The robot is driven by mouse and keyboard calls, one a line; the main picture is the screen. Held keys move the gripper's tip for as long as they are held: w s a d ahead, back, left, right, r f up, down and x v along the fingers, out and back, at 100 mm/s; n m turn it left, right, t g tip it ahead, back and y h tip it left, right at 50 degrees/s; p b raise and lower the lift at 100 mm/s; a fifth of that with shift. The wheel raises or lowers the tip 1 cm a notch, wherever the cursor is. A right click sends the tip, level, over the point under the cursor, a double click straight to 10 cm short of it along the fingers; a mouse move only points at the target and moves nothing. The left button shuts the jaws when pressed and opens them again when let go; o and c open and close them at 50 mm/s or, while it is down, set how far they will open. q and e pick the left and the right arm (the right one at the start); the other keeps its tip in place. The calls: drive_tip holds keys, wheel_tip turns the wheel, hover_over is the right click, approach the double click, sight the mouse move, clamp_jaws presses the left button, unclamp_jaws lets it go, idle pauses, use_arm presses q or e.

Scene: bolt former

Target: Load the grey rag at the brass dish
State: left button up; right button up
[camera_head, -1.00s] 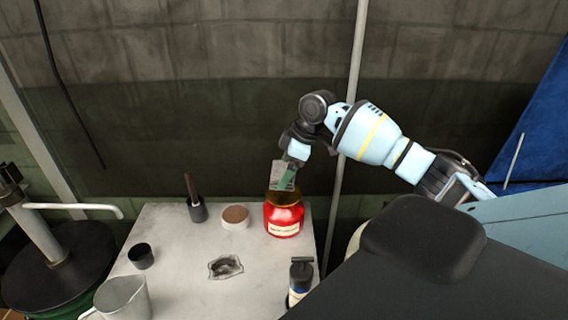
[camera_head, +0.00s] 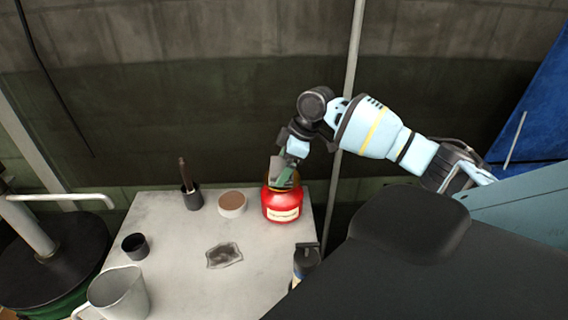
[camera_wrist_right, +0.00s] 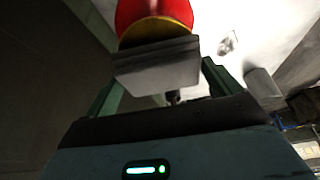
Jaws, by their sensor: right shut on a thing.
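The red can (camera_head: 282,207) stands at the back right of the pale table, with the brass dish (camera_head: 268,186) on its top, mostly hidden by the gripper and rag. My right gripper (camera_head: 286,174) is shut on the grey rag (camera_head: 276,170), directly over the dish. In the right wrist view, the rag (camera_wrist_right: 158,67) is a flat grey pad between the green fingers, overlapping the brass rim (camera_wrist_right: 155,29). I cannot tell whether the rag touches the dish. My left gripper is not in view.
On the table (camera_head: 185,280) are a dark pot with a brush (camera_head: 192,198), a round brown-topped tin (camera_head: 232,204), a black cup (camera_head: 135,246), a grey jug (camera_head: 120,292), a dark crumpled patch (camera_head: 224,256) and a bottle (camera_head: 306,262). The table's middle is mostly clear.

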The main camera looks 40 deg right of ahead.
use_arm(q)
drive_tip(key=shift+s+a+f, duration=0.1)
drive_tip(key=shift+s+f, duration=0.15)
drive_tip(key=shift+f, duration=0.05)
use_arm(e)
drive_tip(key=shift+f, duration=1.05)
idle(1.2)
drive_tip(key=shift+r+p, duration=1)
drive_tip(key=shift+r, duration=1.55)
drive_tip(key=shift+r+p, duration=0.4)
drive_tip(key=shift+r, duration=0.7)
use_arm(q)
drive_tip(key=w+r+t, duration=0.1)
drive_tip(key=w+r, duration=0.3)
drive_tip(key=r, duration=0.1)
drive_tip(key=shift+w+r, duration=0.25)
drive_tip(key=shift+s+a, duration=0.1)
use_arm(e)
drive_tip(key=shift+f, duration=0.1)
